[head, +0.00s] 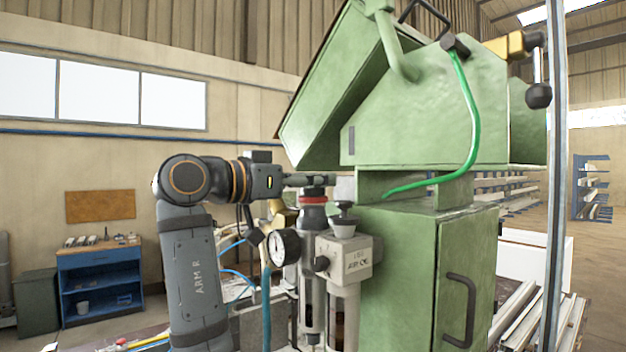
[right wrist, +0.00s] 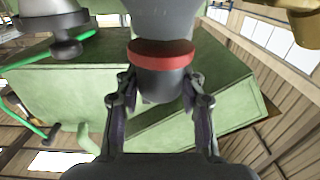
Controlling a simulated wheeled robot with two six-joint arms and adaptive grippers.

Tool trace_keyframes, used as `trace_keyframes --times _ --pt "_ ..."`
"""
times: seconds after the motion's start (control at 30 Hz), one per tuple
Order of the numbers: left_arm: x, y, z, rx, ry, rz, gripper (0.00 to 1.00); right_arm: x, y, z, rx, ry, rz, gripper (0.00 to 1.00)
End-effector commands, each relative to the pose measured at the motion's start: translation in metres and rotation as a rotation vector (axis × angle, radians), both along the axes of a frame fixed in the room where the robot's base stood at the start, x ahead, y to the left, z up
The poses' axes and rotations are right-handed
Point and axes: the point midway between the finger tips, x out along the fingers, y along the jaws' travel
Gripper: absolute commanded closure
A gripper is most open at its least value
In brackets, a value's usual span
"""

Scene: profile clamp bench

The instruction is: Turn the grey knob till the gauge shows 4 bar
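The grey knob (right wrist: 162,86) with a red ring below it tops a filter unit; in the head view its red ring (head: 313,200) shows, while its upper part is partly hidden by my fingers. My right gripper (head: 312,180) comes in level from the left at the knob's top. In the right wrist view its two fingertips (right wrist: 161,82) lie against opposite sides of the knob with no clear gap. The round white gauge (head: 284,247) faces forward, left of the filter; its needle is too small to read. My left gripper is out of view.
A grey block (head: 345,257) with a second dark knob (head: 344,213) stands close on the right. The large green machine (head: 405,270) rises right behind. A green hose (head: 470,130) hangs from its top. A blue shelf cabinet (head: 100,280) stands far back left.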

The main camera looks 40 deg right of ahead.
Motion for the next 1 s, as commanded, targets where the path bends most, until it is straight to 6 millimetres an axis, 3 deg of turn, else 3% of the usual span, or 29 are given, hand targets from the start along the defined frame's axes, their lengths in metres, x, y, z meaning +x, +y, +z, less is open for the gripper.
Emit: trace_keyframes --times 0.03,0.1,0.2,0.5,0.7,0.97,1.0 --pt "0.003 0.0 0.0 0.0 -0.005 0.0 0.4 0.0 0.0 0.0 -0.001 0.001 0.001 0.82" --pt "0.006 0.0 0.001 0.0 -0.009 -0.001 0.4 0.0 0.0 0.0 -0.001 0.001 0.0 0.91" --pt "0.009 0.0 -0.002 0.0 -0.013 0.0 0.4 0.0 0.0 -0.001 -0.001 0.0 0.008 0.93" --pt "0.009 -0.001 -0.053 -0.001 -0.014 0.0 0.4 -0.002 0.0 -0.006 -0.002 -0.008 0.311 0.93" --pt "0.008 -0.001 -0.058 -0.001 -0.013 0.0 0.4 -0.001 0.0 -0.001 -0.003 -0.001 0.428 0.93" --pt "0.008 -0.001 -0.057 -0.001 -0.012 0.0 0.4 0.0 0.0 0.001 -0.002 0.001 0.435 0.93" --pt "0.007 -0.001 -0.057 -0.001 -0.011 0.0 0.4 0.0 0.0 0.001 -0.002 0.001 0.434 0.6"
